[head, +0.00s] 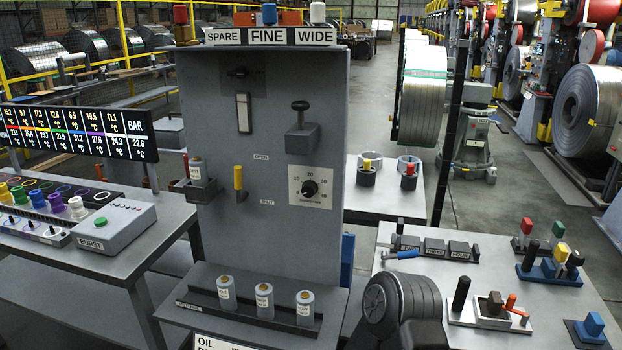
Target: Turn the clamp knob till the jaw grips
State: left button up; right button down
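A small fixture on a white base (465,319) stands on the right table. It carries a black upright post (461,293), a brown block (495,303) and an orange-red handle (511,301). It looks the most like a clamp, but I cannot tell which part is the knob or whether a jaw touches anything. A black knob (310,188) on a white scale plate sits on the grey panel. Dark rounded parts at the bottom centre look like my own arm and hide part of the right table. Neither gripper's fingers show.
The grey panel (270,235) stands upright in the middle, with several labelled bottles on its ledge. Blue-based fixtures (548,274) and a row of dark blocks (435,246) share the right table (560,325). The left table holds a control box (113,226).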

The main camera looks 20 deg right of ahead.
aim_at(575, 259)
jog(key=z, duration=2.15)
